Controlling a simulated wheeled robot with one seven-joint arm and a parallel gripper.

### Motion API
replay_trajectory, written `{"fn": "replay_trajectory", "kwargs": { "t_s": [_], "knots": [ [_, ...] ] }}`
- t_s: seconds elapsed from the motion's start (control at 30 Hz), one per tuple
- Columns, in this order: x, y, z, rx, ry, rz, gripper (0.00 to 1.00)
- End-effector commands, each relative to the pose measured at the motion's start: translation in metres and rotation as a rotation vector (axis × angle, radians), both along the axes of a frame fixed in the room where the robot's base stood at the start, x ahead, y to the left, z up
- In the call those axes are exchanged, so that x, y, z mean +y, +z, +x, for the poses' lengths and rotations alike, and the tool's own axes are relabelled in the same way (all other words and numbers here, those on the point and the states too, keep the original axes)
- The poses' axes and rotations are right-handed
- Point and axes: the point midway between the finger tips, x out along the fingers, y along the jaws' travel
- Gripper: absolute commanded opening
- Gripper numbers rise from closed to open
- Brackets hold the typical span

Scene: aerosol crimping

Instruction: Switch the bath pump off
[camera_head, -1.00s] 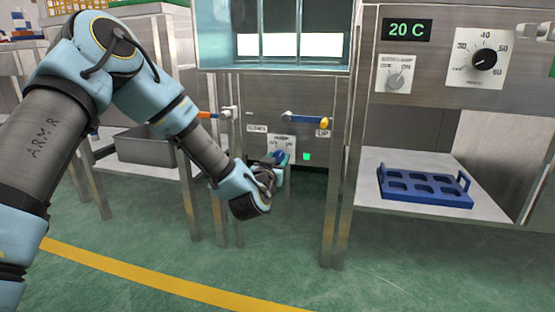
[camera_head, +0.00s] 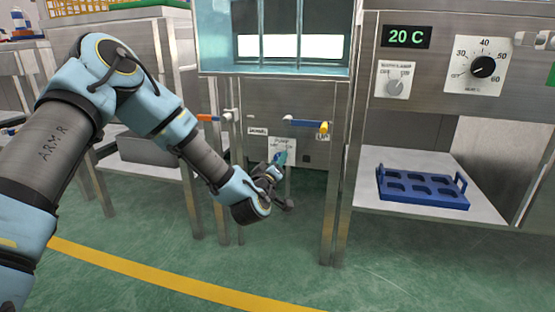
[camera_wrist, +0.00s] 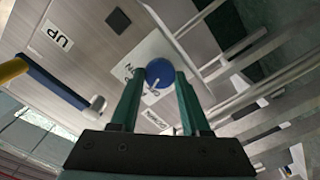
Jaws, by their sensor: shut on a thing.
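The pump knob is a round blue knob (camera_wrist: 160,71) with a white pointer line, on a white label plate (camera_head: 283,144) below the bath. My gripper (camera_wrist: 157,80) is shut on the knob, one green finger on each side. In the wrist view the pointer lies toward the lower lettering, which looks like OFF. The square indicator (camera_head: 306,159) right of the plate is dark; it also shows dark in the wrist view (camera_wrist: 118,20). In the head view my gripper (camera_head: 280,157) covers most of the knob.
A lever with a yellow end (camera_head: 323,127) sits just above the plate, by an UP label. An orange-handled lever (camera_head: 208,117) is to the left. The heater cabinet with a dial (camera_head: 484,66) and a blue tray (camera_head: 421,199) on its shelf stand to the right.

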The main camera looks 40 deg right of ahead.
Motion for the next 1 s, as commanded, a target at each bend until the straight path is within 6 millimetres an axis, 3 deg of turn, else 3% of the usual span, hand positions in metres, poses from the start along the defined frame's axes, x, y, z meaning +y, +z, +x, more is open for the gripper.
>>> {"fn": "replay_trajectory", "kwargs": {
  "t_s": [0.33,0.93,0.97,1.0],
  "knots": [
    [0.0005,-0.0013,-0.0003,0.145,-0.001,-0.089,0.0],
    [0.0006,-0.0023,-0.0004,0.18,0.0,-0.11,0.0],
    [0.0005,-0.0023,-0.0005,0.18,0.0,-0.11,0.47],
    [0.0005,-0.0023,-0.0005,0.18,0.0,-0.11,0.52]
  ]
}}
